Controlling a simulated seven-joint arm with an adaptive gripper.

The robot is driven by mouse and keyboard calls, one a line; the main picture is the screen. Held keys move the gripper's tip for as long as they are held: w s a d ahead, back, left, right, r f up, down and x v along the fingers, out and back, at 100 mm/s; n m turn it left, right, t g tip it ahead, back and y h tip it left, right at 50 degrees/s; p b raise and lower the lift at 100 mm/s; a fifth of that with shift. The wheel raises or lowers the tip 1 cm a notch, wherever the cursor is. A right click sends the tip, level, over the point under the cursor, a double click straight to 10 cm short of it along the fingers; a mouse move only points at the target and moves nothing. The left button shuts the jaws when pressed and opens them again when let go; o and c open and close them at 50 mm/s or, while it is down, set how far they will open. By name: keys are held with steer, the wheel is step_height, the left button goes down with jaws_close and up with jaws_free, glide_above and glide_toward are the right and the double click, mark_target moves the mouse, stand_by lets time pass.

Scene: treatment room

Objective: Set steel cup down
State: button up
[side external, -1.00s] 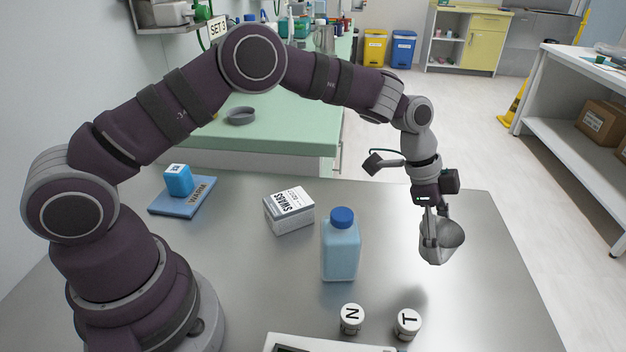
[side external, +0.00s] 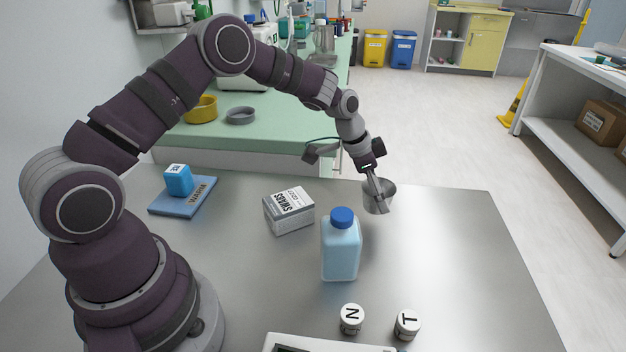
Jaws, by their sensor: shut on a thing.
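The steel cup (side external: 382,198) is a grey metal cup in the side external view, behind and to the right of the blue bottle. My gripper (side external: 374,192) is shut on the cup at its left wall. The cup is held slightly tilted, over the far part of the steel table (side external: 450,240). I cannot tell whether its base touches the table.
A blue bottle (side external: 341,248) and a swabs box (side external: 289,210) stand left of the cup. Two lidded jars, N (side external: 352,319) and T (side external: 407,325), stand in front. The table's right side is clear.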

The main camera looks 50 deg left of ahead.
mark_target(376, 207)
steer(key=shift+f, duration=1.6)
steer(key=shift+f, duration=0.1)
steer(key=o, duration=1.1)
